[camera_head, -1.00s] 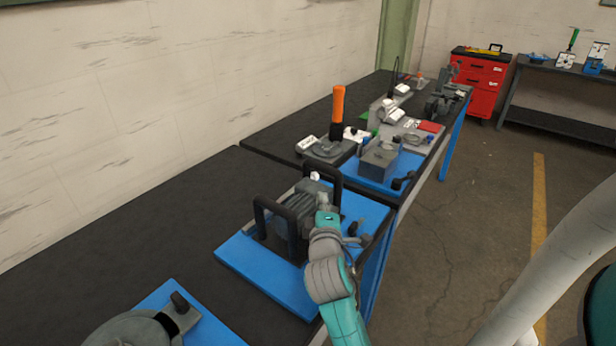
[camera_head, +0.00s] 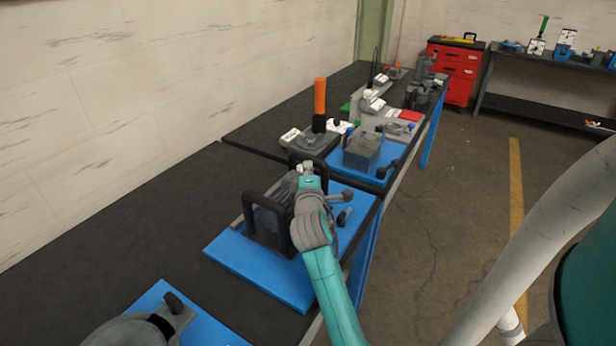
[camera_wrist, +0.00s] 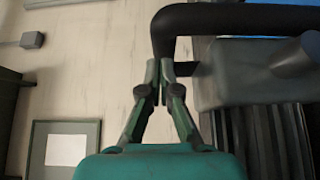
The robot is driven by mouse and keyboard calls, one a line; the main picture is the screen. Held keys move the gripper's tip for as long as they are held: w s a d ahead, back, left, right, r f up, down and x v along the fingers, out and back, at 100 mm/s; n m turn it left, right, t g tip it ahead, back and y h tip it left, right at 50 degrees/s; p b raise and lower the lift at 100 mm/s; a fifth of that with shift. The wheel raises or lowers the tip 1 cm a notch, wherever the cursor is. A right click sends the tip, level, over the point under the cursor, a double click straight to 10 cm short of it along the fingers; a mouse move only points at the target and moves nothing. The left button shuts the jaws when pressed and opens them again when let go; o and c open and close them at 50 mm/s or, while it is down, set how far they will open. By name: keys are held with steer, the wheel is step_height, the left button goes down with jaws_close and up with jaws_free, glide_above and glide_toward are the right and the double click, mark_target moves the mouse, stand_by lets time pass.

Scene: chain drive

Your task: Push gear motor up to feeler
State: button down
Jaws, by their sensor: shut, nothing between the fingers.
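The gear motor (camera_head: 272,222) is a dark grey finned body with black bar handles, on a blue plate (camera_head: 255,272) in the head view. My arm covers its right side there. In the wrist view its grey housing (camera_wrist: 240,80) and dark fins (camera_wrist: 270,135) are at the right. My gripper (camera_wrist: 158,78) is shut and empty, its fingertips close beside the end of a black handle (camera_wrist: 235,18). I cannot tell whether they touch it. I cannot make out the feeler.
Small knobbed levers (camera_head: 343,208) stand at the blue plate's right edge. Beyond are a grey box (camera_head: 362,152) on another blue plate and an orange-handled tool (camera_head: 320,98). Another blue plate (camera_head: 148,300) with a grey round part is at the near left. The black bench (camera_head: 120,225) is clear at left.

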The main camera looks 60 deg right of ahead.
steer(key=shift+w+d, duration=0.1)
steer(key=shift+d, duration=0.1)
steer(key=shift+d, duration=0.85)
steer(key=shift+s+a, duration=0.15)
steer(key=shift+s, duration=0.05)
